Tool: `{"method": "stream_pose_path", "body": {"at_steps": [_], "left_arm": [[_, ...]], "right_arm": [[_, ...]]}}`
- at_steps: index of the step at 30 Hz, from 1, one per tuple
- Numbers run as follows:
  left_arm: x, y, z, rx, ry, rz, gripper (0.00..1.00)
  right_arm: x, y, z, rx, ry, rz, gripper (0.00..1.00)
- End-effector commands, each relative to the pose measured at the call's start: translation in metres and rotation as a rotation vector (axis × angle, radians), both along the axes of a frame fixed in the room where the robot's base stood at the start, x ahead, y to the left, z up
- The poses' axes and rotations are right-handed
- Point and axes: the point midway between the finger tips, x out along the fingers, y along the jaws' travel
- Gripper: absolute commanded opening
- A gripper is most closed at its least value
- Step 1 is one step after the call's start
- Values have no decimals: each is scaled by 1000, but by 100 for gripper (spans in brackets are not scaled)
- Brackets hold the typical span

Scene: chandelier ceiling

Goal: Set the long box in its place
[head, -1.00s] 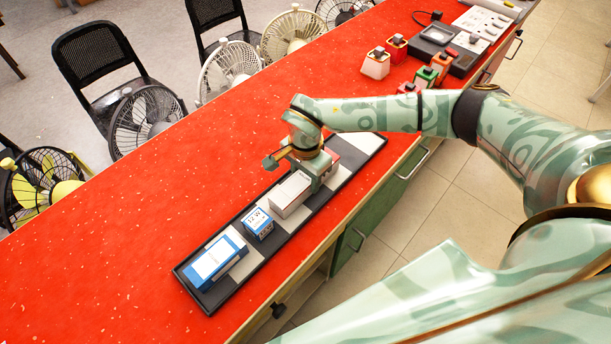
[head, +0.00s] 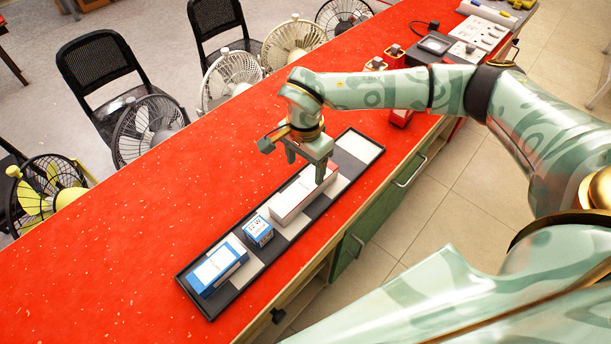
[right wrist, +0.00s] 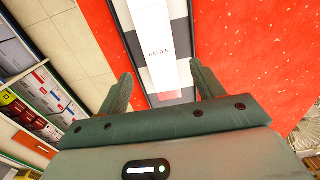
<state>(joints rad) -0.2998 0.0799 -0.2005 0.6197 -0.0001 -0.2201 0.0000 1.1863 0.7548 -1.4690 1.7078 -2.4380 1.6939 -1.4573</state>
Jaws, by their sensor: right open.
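The long box (head: 294,201) is white with a red side and lies flat in the dark tray (head: 356,147), along its length. My right gripper (head: 306,168) is open and empty just above the far part of the box. In the right wrist view the box's white top (right wrist: 155,45), with small dark lettering, lies between and beyond the open fingers (right wrist: 160,82); the fingers look clear of it. My left gripper is not in view.
In the tray, a small blue-and-white box (head: 258,231) and a larger blue-and-white box (head: 216,266) lie nearer the left end. The tray's far right end is bare. Fans and chairs (head: 97,65) stand behind the red counter (head: 130,215).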

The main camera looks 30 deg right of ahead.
Motion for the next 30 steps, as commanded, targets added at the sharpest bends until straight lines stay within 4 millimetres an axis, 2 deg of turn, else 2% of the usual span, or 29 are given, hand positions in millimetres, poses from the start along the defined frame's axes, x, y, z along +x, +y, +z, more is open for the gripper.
{"method": "stream_pose_path", "body": {"at_steps": [1, 3, 7, 24, 26, 27, 29, 30], "left_arm": [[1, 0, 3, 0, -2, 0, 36], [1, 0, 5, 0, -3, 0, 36], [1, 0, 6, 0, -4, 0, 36], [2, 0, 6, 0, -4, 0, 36], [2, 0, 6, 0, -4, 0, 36], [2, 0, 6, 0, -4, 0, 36], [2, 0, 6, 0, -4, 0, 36], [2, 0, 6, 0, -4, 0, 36]], "right_arm": [[1, 0, 13, 0, -3, 1, 67], [1, 0, 24, 0, -3, 0, 67], [0, 0, 35, 0, 0, 0, 67], [-1, 2, 37, 7, 2, 1, 67], [-4, 11, 34, 37, 4, 9, 67], [-8, 23, 31, 76, 10, 16, 67], [-18, 50, 27, 174, 21, 30, 67], [-27, 75, 25, 265, 31, 36, 67]]}}
